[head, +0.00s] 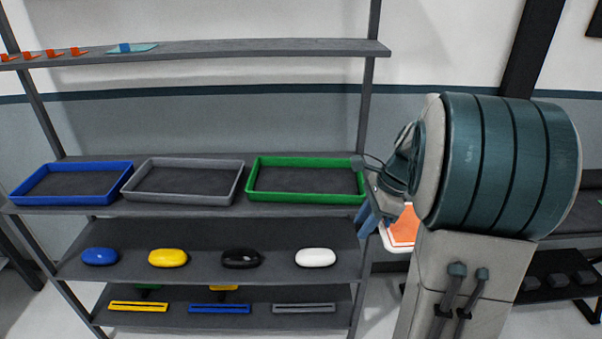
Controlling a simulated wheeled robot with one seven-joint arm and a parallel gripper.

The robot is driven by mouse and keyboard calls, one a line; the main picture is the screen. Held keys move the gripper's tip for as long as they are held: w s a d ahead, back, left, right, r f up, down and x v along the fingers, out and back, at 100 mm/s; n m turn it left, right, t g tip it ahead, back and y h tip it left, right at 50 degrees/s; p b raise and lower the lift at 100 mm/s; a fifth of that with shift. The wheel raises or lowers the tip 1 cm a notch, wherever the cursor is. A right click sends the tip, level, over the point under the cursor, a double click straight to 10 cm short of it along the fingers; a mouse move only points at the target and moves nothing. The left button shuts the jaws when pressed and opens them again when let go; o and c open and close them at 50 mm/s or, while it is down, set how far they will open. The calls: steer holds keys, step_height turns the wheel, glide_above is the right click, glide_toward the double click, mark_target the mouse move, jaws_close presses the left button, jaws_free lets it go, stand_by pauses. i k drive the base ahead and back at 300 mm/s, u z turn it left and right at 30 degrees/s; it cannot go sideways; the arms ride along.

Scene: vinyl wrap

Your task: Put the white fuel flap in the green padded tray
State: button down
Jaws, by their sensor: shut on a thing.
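The green padded tray (305,197) stands on the shelf's middle board at the right end, with a green rim and a dark, empty floor. My arm fills the right side, and its wrist end is just right of the green tray. A white, rounded oval piece (315,258) lies on the board below the green tray. I cannot tell whether it is the fuel flap; no other white flap is clear.
A grey tray (185,199) and a blue tray (72,201) stand left of the green one. Blue (100,257), yellow (168,258) and black (240,258) ovals lie below. A shelf post (366,100) rises beside the green tray. An orange panel (403,228) shows behind my arm.

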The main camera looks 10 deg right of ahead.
mark_target(307, 182)
steer(key=i, duration=1.15)
